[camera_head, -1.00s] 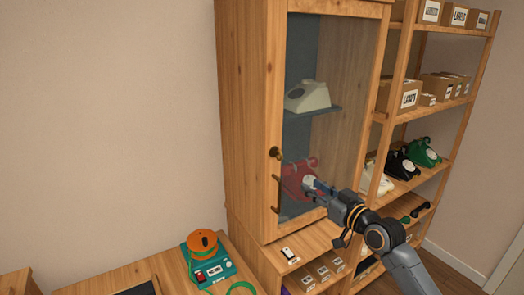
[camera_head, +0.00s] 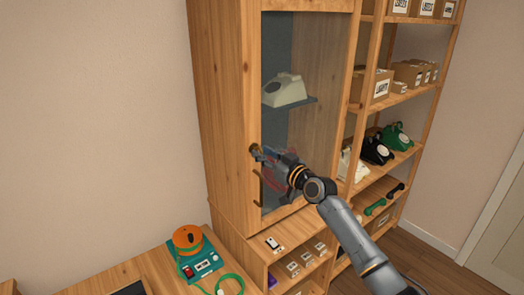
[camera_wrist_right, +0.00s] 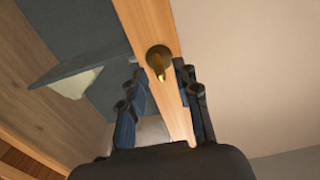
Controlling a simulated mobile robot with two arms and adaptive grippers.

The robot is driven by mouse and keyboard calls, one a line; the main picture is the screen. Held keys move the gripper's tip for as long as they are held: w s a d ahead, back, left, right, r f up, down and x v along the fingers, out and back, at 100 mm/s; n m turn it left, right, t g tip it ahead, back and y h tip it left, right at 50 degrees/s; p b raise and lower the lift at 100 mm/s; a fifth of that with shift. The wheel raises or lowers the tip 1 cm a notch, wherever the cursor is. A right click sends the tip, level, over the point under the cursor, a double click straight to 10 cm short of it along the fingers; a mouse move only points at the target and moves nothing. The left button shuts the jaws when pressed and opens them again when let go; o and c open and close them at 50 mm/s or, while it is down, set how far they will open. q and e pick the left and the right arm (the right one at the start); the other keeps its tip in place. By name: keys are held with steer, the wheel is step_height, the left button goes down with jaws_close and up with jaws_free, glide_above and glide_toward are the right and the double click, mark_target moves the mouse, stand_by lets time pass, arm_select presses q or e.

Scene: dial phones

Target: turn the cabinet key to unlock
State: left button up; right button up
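The wooden cabinet (camera_head: 216,110) has a glass door with a wooden frame, and the door is shut. The brass key (camera_wrist_right: 158,68) sits in a round lock plate on the door frame; in the head view the key (camera_head: 254,149) is small and partly covered by my fingers. My right gripper (camera_head: 262,153) is at the key. In the right wrist view its fingers (camera_wrist_right: 157,88) are spread, one on each side of the key, with gaps between them and it. A dark handle (camera_head: 257,188) is below the lock. My left gripper is not in view.
Behind the glass, a cream phone (camera_head: 284,90) stands on a shelf; a red phone below is mostly hidden by my arm. An open shelf (camera_head: 400,95) with boxes and phones is at right. A teal device with an orange spool (camera_head: 187,239) sits on the lower-left counter.

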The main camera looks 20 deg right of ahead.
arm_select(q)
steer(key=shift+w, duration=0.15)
arm_select(e)
steer(key=shift+w+a, duration=0.25)
steer(key=shift+w, duration=0.4)
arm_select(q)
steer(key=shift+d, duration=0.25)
arm_select(e)
steer(key=shift+c, duration=0.2)
jaws_close()
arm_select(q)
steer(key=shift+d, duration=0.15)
